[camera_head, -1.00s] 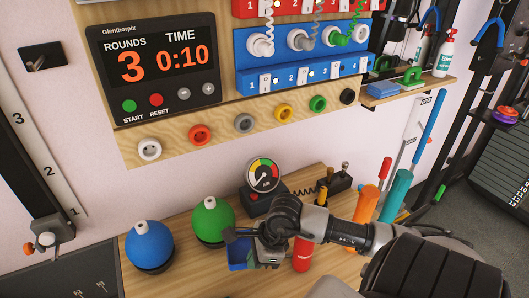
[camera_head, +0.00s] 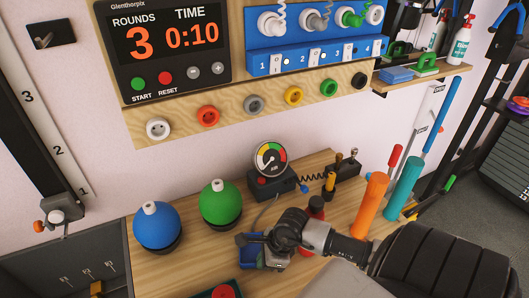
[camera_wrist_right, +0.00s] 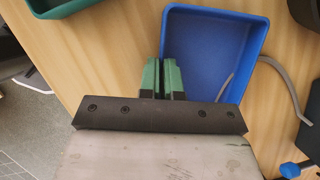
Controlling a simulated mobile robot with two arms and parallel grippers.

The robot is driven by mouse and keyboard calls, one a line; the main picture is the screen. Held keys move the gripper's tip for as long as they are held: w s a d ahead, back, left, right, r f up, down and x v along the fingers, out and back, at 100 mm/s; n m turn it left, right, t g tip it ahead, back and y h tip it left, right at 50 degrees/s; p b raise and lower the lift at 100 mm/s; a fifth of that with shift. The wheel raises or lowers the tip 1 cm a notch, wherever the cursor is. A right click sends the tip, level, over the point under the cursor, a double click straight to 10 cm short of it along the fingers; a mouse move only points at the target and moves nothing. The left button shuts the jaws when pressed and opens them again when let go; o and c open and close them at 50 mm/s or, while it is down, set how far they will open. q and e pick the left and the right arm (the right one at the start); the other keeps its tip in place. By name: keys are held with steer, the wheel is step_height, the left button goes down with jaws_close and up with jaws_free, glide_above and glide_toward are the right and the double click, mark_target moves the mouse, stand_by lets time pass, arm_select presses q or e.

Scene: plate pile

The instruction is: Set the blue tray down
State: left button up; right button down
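The blue tray (camera_head: 247,257) is at the front middle of the wooden bench in the head view, partly hidden by my right gripper (camera_head: 249,240). Whether the tray's underside touches the bench cannot be told. My left gripper is not in view.
A green tray (camera_wrist_right: 58,6) is close by, holding a red thing in the head view (camera_head: 225,291). Blue (camera_head: 157,226) and green (camera_head: 219,203) balls stand behind to the left. A gauge box (camera_head: 271,185), a grey hose (camera_wrist_right: 285,85) and orange roller (camera_head: 370,205) are nearby. Bare wood lies left of the tray.

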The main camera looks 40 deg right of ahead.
steer(key=c, duration=1.3)
jaws_free()
steer(key=shift+c, duration=0.2)
